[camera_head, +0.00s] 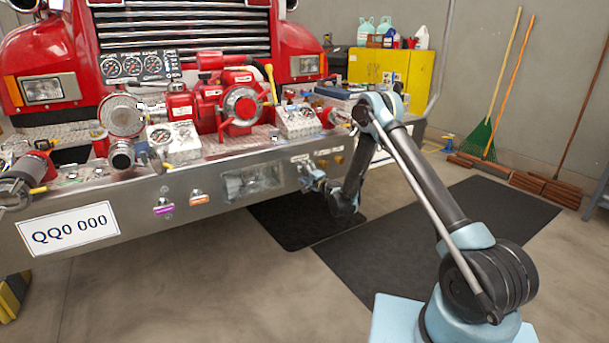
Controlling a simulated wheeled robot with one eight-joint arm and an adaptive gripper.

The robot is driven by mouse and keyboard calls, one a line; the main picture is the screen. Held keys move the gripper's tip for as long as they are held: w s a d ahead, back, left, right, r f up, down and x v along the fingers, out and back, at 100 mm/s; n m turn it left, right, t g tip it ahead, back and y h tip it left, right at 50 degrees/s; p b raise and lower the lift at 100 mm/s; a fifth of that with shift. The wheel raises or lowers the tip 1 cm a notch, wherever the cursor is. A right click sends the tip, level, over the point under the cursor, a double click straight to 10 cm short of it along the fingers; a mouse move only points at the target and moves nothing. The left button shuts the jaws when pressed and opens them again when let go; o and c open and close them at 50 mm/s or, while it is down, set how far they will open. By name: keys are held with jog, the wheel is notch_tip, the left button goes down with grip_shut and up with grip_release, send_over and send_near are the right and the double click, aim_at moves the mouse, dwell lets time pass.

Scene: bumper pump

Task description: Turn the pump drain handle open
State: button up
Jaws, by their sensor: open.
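The fire engine's chrome bumper (100,200) carries a red pump (240,105) on top. On its front face, two small levers sit above a purple label (163,210) and an orange label (200,199). Other small fittings with pale labels (300,158) are further right on the face. The labels are too small to read, so I cannot tell which fitting is the pump drain handle. My gripper (310,178) is open, close to the bumper face just below the pale labels. Its fingertips are small and partly blend with the fittings. I cannot tell whether they touch anything.
Gauges, valves and hose couplings crowd the bumper top. A license plate (70,229) is at the left. Dark mats (440,240) lie on the floor. The floor in front of the bumper is clear.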

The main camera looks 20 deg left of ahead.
jog(key=v, duration=0.7)
jog(key=shift+s+d, duration=0.1)
jog(key=s+d+r+n+g, duration=0.15)
jog(key=d+r, duration=0.25)
jog(key=r, duration=0.4)
jog(key=d+r+n+g, duration=0.1)
jog(key=d+r+n, duration=0.2)
jog(key=d+r, duration=0.3)
jog(key=s+d+r+n+g+h, duration=0.2)
jog(key=s+d+r+n+h, duration=0.1)
jog(key=s+d+r, duration=0.85)
jog(key=s+d+f+g+h, duration=0.1)
jog(key=s+d+f+h, duration=0.2)
jog(key=s+d, duration=0.8)
jog(key=s+d+f+g+h, duration=0.2)
jog(key=s+d+f+h, duration=0.2)
jog(key=s+d, duration=0.8)
jog(key=s+d+f+g+h, duration=0.2)
jog(key=s+d+f, duration=0.3)
jog(key=s+d, duration=0.6)
jog(key=s+h, duration=0.1)
jog(key=s, duration=0.2)
jog(key=shift+s+d+n+h, duration=0.2)
jog(key=shift+s+n+h, duration=0.1)
jog(key=shift+n+h, duration=0.1)
